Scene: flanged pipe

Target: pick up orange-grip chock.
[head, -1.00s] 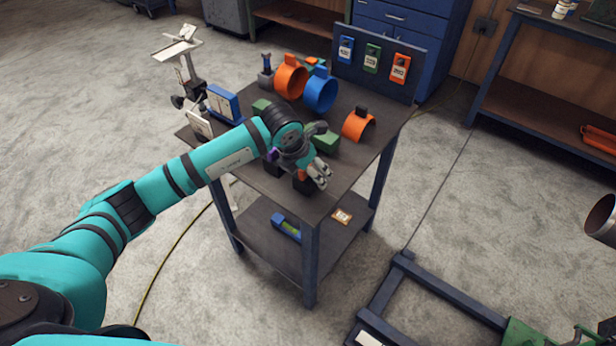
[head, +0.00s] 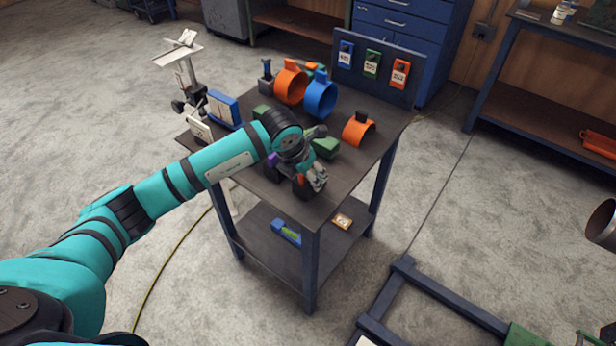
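The orange-grip chock (head: 302,189) is a small dark block near the front corner of the cart's top. Only a little of its orange grip shows. My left gripper (head: 317,181) reaches down over it from the left, with its grey fingers right at the chock and hiding part of it. I cannot tell whether the fingers are closed on the grip or touching it. Another dark block (head: 272,174) with a purple part sits just left, partly behind the gripper. Green-topped blocks (head: 326,148) stand behind. My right gripper is not in view.
Orange (head: 291,85) and blue (head: 320,94) rings stand at the back of the cart top (head: 352,168). An orange half-ring (head: 358,128) sits at right. A blue level (head: 287,232) lies on the lower shelf. A dark floor frame (head: 420,290) stands at right.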

